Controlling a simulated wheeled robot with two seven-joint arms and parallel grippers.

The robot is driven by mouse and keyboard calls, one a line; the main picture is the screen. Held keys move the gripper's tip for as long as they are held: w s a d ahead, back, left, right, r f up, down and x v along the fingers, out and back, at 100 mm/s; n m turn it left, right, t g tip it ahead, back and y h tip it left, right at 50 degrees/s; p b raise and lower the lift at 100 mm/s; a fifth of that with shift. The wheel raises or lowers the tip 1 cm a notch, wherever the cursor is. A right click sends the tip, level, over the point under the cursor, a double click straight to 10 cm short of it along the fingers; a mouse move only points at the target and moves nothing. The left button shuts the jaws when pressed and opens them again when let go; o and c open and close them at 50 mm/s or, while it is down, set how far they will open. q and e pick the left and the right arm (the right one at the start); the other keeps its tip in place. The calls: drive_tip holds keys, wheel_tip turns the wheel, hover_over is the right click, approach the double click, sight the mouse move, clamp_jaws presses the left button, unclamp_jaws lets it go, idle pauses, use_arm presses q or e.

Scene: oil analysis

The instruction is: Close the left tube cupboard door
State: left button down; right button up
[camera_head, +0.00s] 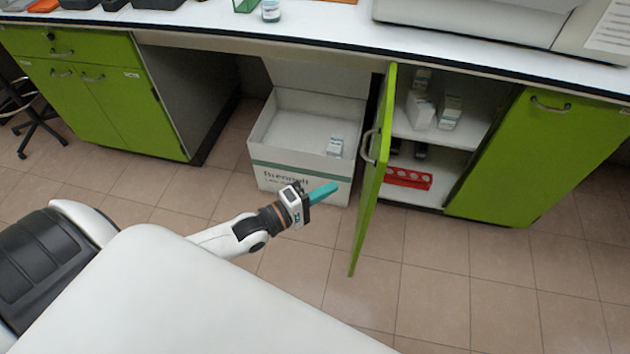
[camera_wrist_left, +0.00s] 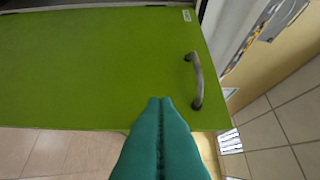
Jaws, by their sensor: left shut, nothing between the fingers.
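The green left tube cupboard door (camera_head: 371,180) stands wide open in the head view, swung out toward me and seen nearly edge-on. Its grey handle (camera_head: 368,146) is on the face turned to the left. In the left wrist view the door (camera_wrist_left: 95,65) fills the upper left, with its handle (camera_wrist_left: 196,80) near the right edge. My left gripper (camera_head: 322,193) is shut and empty, left of the door, its teal fingers pointing at it. The fingertips (camera_wrist_left: 160,102) appear below and left of the handle; I cannot tell whether they touch the door. My right gripper is not in view.
The open cupboard (camera_head: 432,156) holds small boxes on a shelf and a red rack (camera_head: 408,178) below. The green right door (camera_head: 545,150) is shut. A white carton (camera_head: 300,183) stands on the floor behind my gripper. The counter (camera_head: 340,40) overhangs; floor in front is clear.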

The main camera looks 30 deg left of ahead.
use_arm(q)
drive_tip(key=w+d, duration=0.4)
drive_tip(key=d, duration=0.1)
drive_tip(key=shift+w+d, duration=0.35)
drive_tip(key=shift+d, duration=0.1)
